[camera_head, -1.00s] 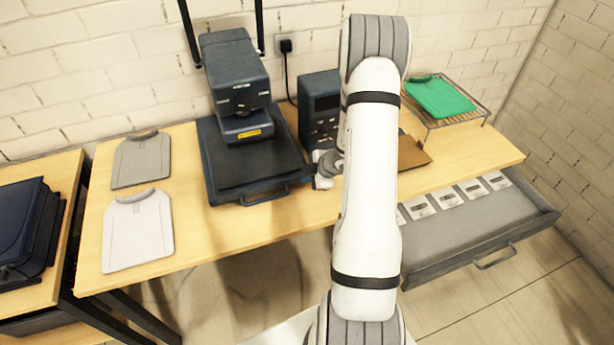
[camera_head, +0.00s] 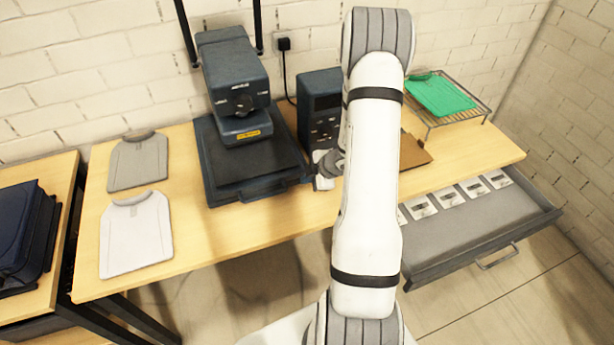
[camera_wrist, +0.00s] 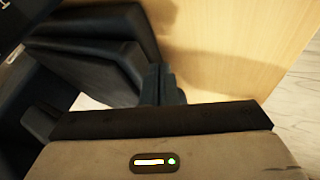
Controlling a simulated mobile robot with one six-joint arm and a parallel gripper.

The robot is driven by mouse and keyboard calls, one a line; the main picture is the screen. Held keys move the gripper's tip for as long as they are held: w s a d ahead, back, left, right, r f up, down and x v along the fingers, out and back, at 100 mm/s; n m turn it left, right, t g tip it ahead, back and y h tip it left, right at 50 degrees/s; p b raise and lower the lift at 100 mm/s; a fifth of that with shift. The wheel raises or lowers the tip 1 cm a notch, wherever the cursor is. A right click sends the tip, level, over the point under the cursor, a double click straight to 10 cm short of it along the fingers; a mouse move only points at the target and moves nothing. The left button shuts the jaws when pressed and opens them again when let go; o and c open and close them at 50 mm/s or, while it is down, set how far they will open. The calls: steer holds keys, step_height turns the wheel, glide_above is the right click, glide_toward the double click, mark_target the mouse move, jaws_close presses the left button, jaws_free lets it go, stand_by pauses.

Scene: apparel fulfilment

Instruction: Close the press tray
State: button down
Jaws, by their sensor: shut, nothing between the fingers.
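The press (camera_head: 236,80) is a dark blue machine at the back left of the wooden table. Its flat dark tray (camera_head: 222,178) sticks out at the front under the press head, with a bar handle (camera_head: 268,190) on its front edge. In the head view my white arm stands right of the tray, and its grey wrist part shows close to the tray's front right corner.
A dark control box (camera_head: 320,108) stands right of the press. Grey (camera_head: 138,162) and white (camera_head: 136,235) shirt-shaped pieces lie left. A green piece (camera_head: 440,96) is on a wire rack (camera_head: 470,118). A brown board (camera_head: 413,152) lies behind my arm. An open drawer (camera_head: 480,228) juts out front right.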

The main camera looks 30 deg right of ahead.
steer(key=shift+s+r, duration=0.2)
steer(key=shift+s, duration=0.4)
steer(key=shift+s+r, duration=0.15)
steer(key=shift+s, duration=0.45)
steer(key=v, duration=0.9)
steer(key=shift+p, duration=0.4)
steer(key=shift+s+r, duration=0.1)
step_height(320, 180, up, 16)
steer(key=w+a+m+t+h+b, duration=0.1)
steer(key=a+m+h+b, duration=0.1)
steer(key=m+h, duration=0.6)
steer(key=s+a+r+m+g+y, duration=0.2)
steer(key=s+a+m, duration=0.1)
steer(key=s+a, duration=0.5)
steer(key=s+a+r+m+g+y, duration=0.1)
steer(key=s+a+m, duration=0.3)
steer(key=s+a, duration=0.5)
steer(key=shift+s+r+g+y+b, duration=0.4)
steer(key=shift+s+r+y, duration=0.1)
steer(key=shift+r, duration=0.2)
